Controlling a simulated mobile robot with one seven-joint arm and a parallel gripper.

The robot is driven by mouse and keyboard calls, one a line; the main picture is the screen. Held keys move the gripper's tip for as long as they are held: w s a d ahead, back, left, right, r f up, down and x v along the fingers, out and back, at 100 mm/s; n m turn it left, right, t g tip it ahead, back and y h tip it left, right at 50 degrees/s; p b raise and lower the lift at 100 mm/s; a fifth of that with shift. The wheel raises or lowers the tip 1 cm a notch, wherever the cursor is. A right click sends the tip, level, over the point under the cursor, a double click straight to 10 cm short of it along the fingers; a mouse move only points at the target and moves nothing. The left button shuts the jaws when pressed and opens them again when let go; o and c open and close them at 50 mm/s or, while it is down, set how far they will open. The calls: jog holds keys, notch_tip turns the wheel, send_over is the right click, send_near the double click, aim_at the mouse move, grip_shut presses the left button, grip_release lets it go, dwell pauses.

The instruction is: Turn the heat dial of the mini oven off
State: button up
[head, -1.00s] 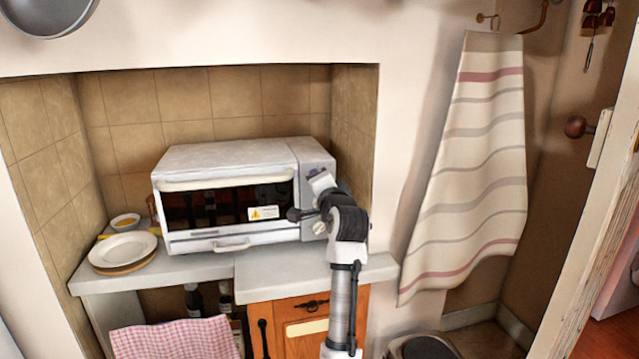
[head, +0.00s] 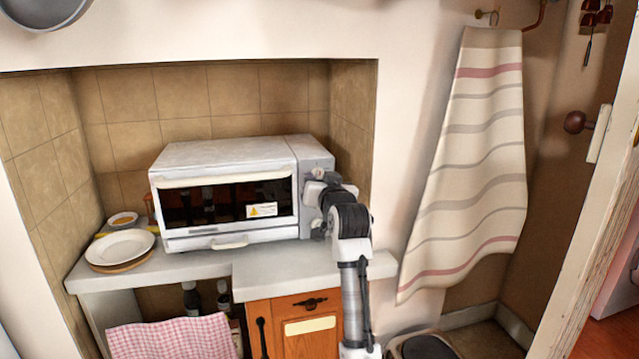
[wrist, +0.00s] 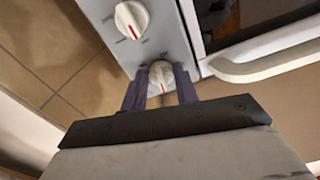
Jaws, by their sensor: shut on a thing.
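The white mini oven (head: 225,152) stands on the counter in the tiled alcove, its door closed and its grey control panel at the right. The wrist view looks at the panel upside down. My gripper (wrist: 161,82) has its purple fingers on both sides of a round white dial (wrist: 160,72), the one nearer the door handle's level, and is shut on it. A second white dial (wrist: 131,18) with a red pointer line is free beside it. In the head view my wrist hides much of the panel. I cannot read which dial is for heat.
The oven door handle (wrist: 265,65) is close to my fingers. Plates (head: 122,246) and a small bowl (head: 123,219) are left of the oven. A striped towel (head: 470,170) hangs at the right. The counter front (head: 290,270) is clear.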

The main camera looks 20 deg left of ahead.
jog(key=shift+f+n, duration=0.1)
jog(key=shift+n, duration=1)
jog(key=o, duration=1)
jog(key=shift+c, duration=0.2)
jog(key=b+v, duration=0.3)
jog(key=v, duration=1)
jog(key=shift+s+d, duration=0.3)
